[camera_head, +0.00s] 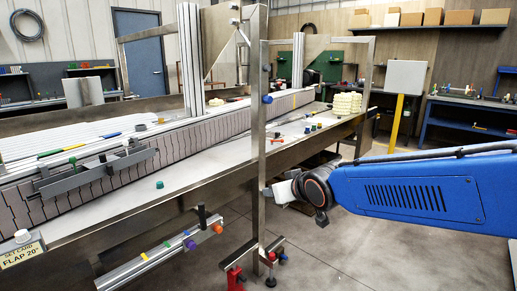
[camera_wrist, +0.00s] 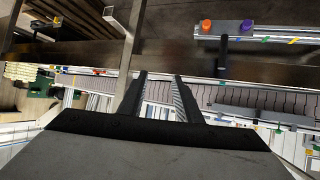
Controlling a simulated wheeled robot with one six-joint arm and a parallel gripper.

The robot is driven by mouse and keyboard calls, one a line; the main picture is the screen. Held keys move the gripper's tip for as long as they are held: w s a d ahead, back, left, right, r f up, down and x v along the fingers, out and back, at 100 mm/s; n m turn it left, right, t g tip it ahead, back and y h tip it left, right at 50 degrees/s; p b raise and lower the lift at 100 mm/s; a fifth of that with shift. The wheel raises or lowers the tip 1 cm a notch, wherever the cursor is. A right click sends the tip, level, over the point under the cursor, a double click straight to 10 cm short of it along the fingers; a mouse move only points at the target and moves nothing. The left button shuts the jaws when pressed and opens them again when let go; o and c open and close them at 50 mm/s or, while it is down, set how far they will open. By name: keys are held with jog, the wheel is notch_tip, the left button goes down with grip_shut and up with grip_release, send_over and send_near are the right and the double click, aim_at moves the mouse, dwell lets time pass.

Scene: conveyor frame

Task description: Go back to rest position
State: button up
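My blue arm reaches in from the right in the head view. Its dark wrist end is close to the upright metal post (camera_head: 259,130) of the conveyor frame; I cannot tell whether they touch. The gripper's fingers are not clear in the head view. In the wrist view my gripper (camera_wrist: 159,80) has its two dark fingers apart, with nothing held between them. Beyond the fingers lies the conveyor belt (camera_wrist: 215,95), which also runs from left to back right in the head view (camera_head: 180,140).
A teal cap (camera_head: 159,184) lies on the conveyor's front ledge. A rail with coloured knobs (camera_head: 165,252) juts out at the front. Red clamps (camera_head: 235,279) stand at the post's foot. A grey panel on a yellow post (camera_head: 405,78) stands behind my arm. Floor at lower right is clear.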

jog(key=s+d+f+m+g+h, duration=0.1)
jog(key=s+d+f+h, duration=0.1)
jog(key=s+d, duration=0.45)
jog(key=s+d+f+m+g+h, duration=0.15)
jog(key=s+d, duration=0.25)
jog(key=d, duration=0.5)
jog(key=s+d+f+m+g, duration=0.1)
jog(key=s+d+f, duration=0.2)
jog(key=s, duration=0.6)
jog(key=s+d+f+m+g+h, duration=0.1)
jog(key=s+d+f+m+g, duration=0.1)
jog(key=s+d, duration=0.3)
jog(key=s+f, duration=0.1)
jog(key=s, duration=0.3)
jog(key=shift+s+d+f, duration=0.15)
jog(key=shift+f, duration=0.2)
jog(key=shift+g+h, duration=0.25)
